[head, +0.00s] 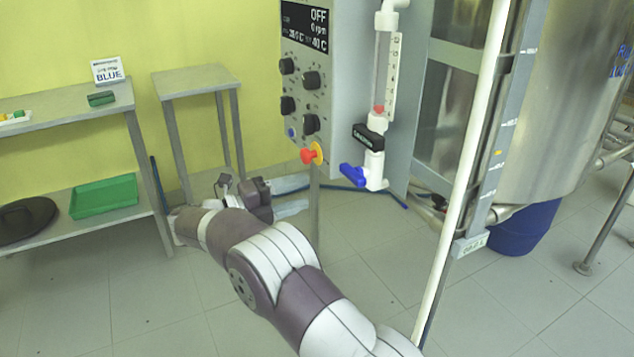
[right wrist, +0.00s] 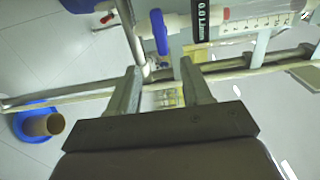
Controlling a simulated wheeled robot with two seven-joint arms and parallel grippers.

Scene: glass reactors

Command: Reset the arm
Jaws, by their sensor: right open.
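My right arm reaches in from the bottom of the head view, and its gripper (head: 293,198) is low in front of the control panel's post. The jaws are open and empty, with two grey fingers pointing right. In the right wrist view the gripper (right wrist: 160,68) shows its fingers apart, with nothing between the tips. The blue valve handle (head: 352,175) under the flow meter (head: 387,75) is up and to the right of the gripper, apart from it. The handle also shows in the wrist view (right wrist: 159,32), beyond the fingertips. My left gripper is not in view.
The control panel (head: 306,95) reads OFF and has a red button (head: 308,156). A steel tank (head: 555,110) and white pole (head: 470,160) stand right.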

